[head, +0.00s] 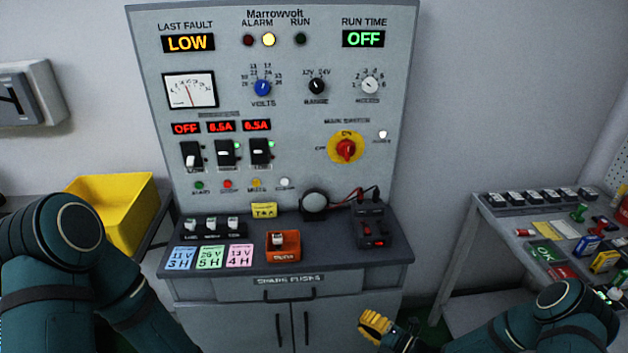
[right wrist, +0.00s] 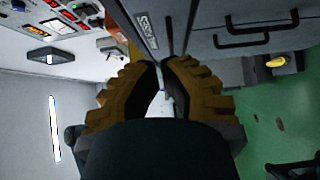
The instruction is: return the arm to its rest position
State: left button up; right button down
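My right gripper (head: 375,325) has yellow ridged fingers and is low in the head view, in front of the grey cabinet doors. In the right wrist view its two fingers (right wrist: 161,72) stand a little apart, with background showing through the gap and nothing held. My right arm (head: 565,315) comes in from the lower right. My left arm (head: 75,245) is bent at the lower left, and its gripper is out of the picture.
The grey test panel (head: 300,110) stands above a dark bench ledge (head: 330,255) over cabinet doors (head: 345,320). A yellow bin (head: 120,205) is at left. A side table (head: 490,215) with small parts stands at right. Green floor (right wrist: 262,140) is open beside the cabinet.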

jog(key=s+a+f+n+g, duration=0.2)
jog(key=s+a+n+g, duration=0.8)
jog(key=n, duration=0.4)
jog(key=s+d+f+n+g+h, duration=0.25)
jog(key=s+n+g+h, duration=0.55)
jog(key=n, duration=0.9)
notch_tip(320, 180, up, 4)
jog(key=n+t, duration=0.2)
jog(key=n, duration=0.2)
jog(key=n+t, duration=0.2)
jog(key=n, duration=0.2)
jog(key=n+t+h, duration=0.1)
jog(key=n+t, duration=0.2)
jog(key=n, duration=0.1)
jog(key=shift+w+f, duration=0.1)
jog(key=shift+w, duration=0.05)
